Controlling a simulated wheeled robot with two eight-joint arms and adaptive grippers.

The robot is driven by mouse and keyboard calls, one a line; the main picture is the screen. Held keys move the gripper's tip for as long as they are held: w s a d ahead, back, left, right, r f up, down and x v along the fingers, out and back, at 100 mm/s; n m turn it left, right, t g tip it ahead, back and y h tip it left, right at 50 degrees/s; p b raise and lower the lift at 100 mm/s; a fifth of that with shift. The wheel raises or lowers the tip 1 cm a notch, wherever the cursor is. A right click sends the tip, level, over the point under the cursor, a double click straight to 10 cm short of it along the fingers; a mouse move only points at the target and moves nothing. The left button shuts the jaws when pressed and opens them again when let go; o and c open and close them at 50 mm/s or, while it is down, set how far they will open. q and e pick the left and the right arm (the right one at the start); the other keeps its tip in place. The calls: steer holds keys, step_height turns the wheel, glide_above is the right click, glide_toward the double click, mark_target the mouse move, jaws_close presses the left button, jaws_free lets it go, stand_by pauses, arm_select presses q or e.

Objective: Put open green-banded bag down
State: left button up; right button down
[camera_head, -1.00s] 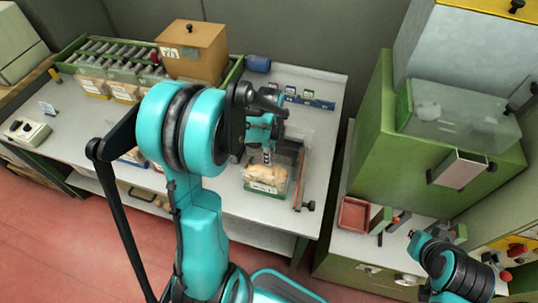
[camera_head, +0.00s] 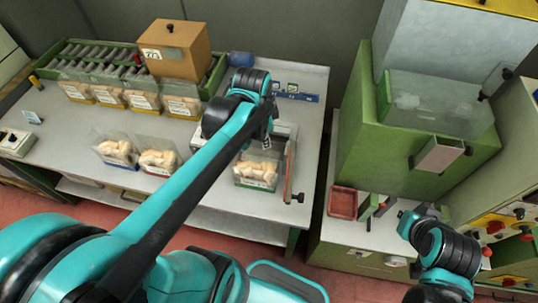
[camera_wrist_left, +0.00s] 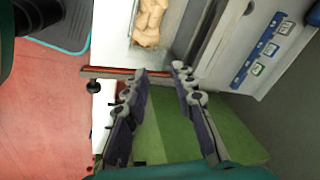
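The green-banded bag (camera_head: 257,172) stands on the worktable, holding pale corks, its green band along the lower front. Its corks also show at the top of the left wrist view (camera_wrist_left: 148,22). My left arm reaches over the table to just behind the bag; its gripper is mostly hidden by the arm in the head view. In the left wrist view my left gripper (camera_wrist_left: 158,82) has its fingers apart with nothing between them, clear of the bag. My right arm is at the lower right; its fingers cannot be made out.
A red-edged bar with a black knob (camera_head: 298,197) lies right of the bag. Two more cork bags, one blue-banded (camera_head: 115,152) and one red-banded (camera_head: 158,161), stand to the left. Several yellow-banded bags, a green rack and a brown box (camera_head: 174,48) are behind. A red tray (camera_head: 343,203) is at right.

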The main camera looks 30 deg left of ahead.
arm_select(q)
steer(key=s+d+n+t, duration=0.4)
steer(key=s+n, duration=0.3)
steer(key=n, duration=0.2)
steer(key=shift+d+r, duration=0.45)
steer(key=shift+d, duration=0.4)
